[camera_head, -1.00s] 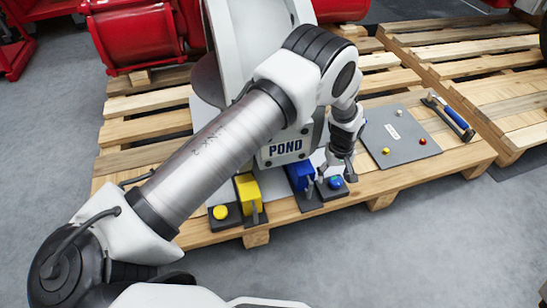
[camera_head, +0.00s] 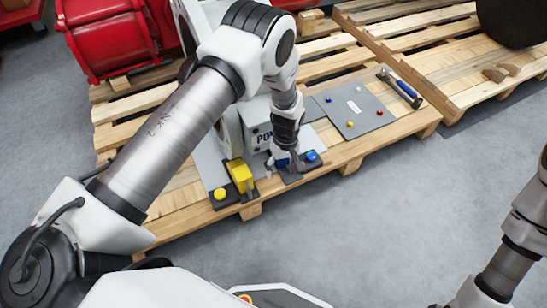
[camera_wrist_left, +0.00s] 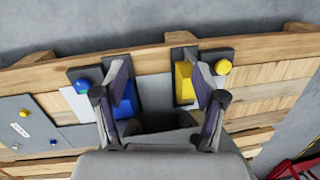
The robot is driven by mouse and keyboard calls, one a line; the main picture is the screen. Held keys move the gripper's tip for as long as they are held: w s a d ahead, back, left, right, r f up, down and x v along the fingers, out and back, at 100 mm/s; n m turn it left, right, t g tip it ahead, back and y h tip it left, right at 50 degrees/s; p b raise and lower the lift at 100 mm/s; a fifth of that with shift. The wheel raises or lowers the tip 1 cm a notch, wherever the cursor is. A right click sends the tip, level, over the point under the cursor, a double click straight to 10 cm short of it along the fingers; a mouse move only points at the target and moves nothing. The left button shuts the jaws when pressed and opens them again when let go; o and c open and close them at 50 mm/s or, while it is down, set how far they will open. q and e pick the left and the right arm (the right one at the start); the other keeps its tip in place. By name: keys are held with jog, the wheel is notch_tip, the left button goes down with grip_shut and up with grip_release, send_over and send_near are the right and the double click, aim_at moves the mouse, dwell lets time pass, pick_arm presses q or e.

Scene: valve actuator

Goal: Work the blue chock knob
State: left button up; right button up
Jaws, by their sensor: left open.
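The blue knob (camera_head: 311,155) sits on a dark base at the pallet's front edge; in the left wrist view it is a round blue cap (camera_wrist_left: 82,86) left of my left finger. Next to it is a blue block (camera_wrist_left: 122,103), partly covered by that finger and mostly hidden behind my gripper in the head view. My left gripper (camera_head: 284,165) is open and points down, left of the blue knob. In the wrist view, its spread fingers (camera_wrist_left: 160,75) have nothing between their tips. Contact with the block cannot be told. My right gripper is out of view.
A yellow block (camera_head: 240,176) and yellow knob (camera_head: 219,193) stand to the left. The white POND housing (camera_head: 258,125) is close behind my gripper. The floor in front is clear.

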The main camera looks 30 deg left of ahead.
pick_arm(q)
jog(key=s+r+p, duration=0.1)
jog(key=s+a+r+p, duration=0.1)
jog(key=s, duration=0.1)
jog(key=shift+s+r, duration=0.3)
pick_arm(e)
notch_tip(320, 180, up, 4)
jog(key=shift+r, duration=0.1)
